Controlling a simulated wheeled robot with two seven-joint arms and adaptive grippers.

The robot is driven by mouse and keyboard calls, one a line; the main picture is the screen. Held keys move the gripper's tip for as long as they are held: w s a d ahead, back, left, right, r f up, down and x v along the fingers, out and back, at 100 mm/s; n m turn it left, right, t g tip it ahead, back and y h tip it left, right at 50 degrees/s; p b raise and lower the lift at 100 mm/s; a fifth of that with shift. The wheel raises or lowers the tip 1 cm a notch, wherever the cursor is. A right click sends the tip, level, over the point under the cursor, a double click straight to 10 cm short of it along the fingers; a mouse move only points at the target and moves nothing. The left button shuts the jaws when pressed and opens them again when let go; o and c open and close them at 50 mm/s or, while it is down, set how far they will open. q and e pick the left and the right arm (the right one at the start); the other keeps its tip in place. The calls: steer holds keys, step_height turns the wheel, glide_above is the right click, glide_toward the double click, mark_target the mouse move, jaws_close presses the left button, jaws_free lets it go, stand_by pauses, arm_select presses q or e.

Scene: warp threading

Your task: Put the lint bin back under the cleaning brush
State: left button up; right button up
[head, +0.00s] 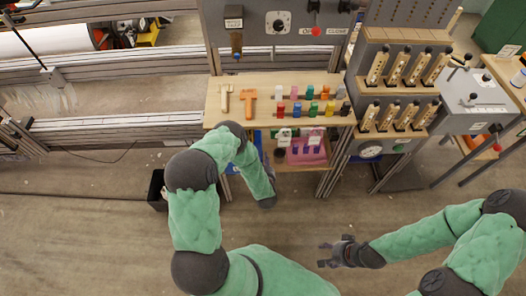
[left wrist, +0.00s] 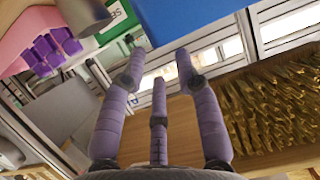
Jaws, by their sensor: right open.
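A black open-topped bin (head: 157,190) stands on the floor left of the bench; it may be the lint bin, but I cannot tell for sure. A block of golden bristles (left wrist: 268,108), which looks like the cleaning brush, fills the right of the left wrist view beside my fingers. A plain blue object (left wrist: 188,20) is beyond the fingertips there; I cannot tell what it is. My left gripper (left wrist: 160,68) has its fingers spread, with nothing between them; its fingers are hidden in the head view. My right gripper (head: 328,252) is open and empty over bare floor.
A wooden bench (head: 263,113) with colored spools and hooked tools stands ahead. A pink tray (head: 307,152) with purple pieces is on its lower shelf. A grey control box (head: 477,100) and a rack of wooden-handled tools stand right. The floor between is clear.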

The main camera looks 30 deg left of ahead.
arm_select(q)
steer(key=s+d+f+m+g+h, duration=0.15)
steer(key=s+d+g+h, duration=0.4)
steer(key=d, duration=0.55)
steer(key=s+d+r+m+g+h, duration=0.1)
steer(key=s+d+r+g+h, duration=0.1)
steer(key=s, duration=0.7)
steer(key=s+d+r+m+g+h, duration=0.1)
steer(key=s+d+r+g+h, duration=0.2)
steer(key=s+d, duration=0.4)
steer(key=shift+s+d+g+h+p, duration=0.2)
steer(key=shift+s+g+h+p, duration=0.25)
steer(key=shift+s, duration=0.45)
steer(key=shift+r+p, duration=1)
